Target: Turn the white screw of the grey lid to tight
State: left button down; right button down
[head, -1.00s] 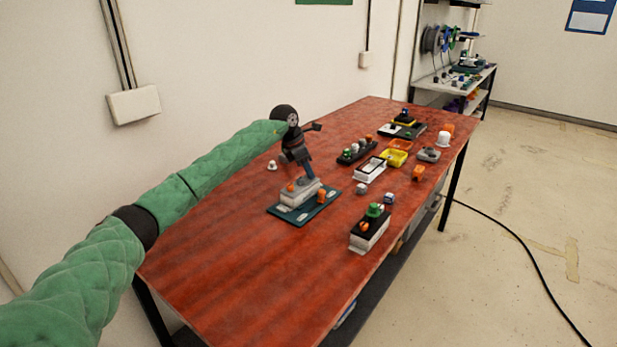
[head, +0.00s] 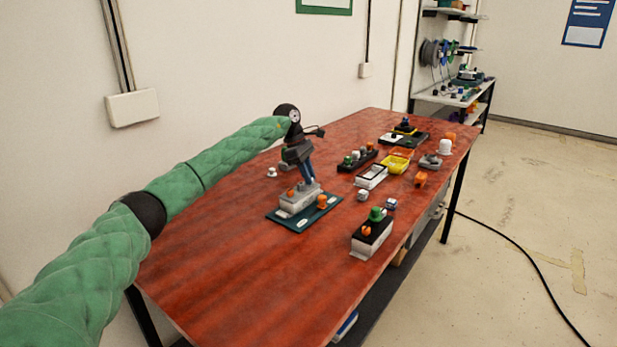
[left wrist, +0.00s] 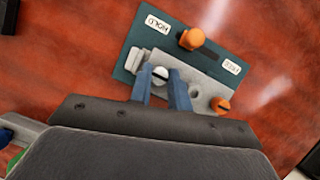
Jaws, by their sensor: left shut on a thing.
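The grey lid (left wrist: 206,84) lies on a dark teal board (left wrist: 128,56) on the red table. The white screw (left wrist: 160,73) stands in the lid, with a dark slot across its head, between the blue fingertips of my left gripper (left wrist: 164,84). The gripper is shut on the screw from above. In the head view my left gripper (head: 308,178) points down at the lid (head: 297,201), and its fingers hide the screw there. An orange screw (left wrist: 221,104) sits at the lid's near end. My right gripper is not in view.
An orange knob (left wrist: 192,39) stands on the board between the labels HOLD and FREE. A white and black box (head: 371,237) with green and orange knobs stands to the right. Several boxes and a yellow tray (head: 396,164) stand farther back. The table's left front is clear.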

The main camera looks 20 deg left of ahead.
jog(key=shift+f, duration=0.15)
pick_arm(q)
jog(key=c, duration=1.3)
grip_release()
jog(key=shift+r, duration=0.15)
jog(key=shift+a+r, duration=0.2)
jog(key=shift+r, duration=0.15)
jog(key=b+v, duration=0.1)
jog(key=v, duration=0.5)
jog(key=shift+a+r, duration=0.2)
jog(key=shift+r, duration=0.15)
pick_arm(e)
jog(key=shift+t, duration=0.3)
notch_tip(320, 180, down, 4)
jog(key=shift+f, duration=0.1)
pick_arm(q)
jog(key=shift+w+f, duration=0.1)
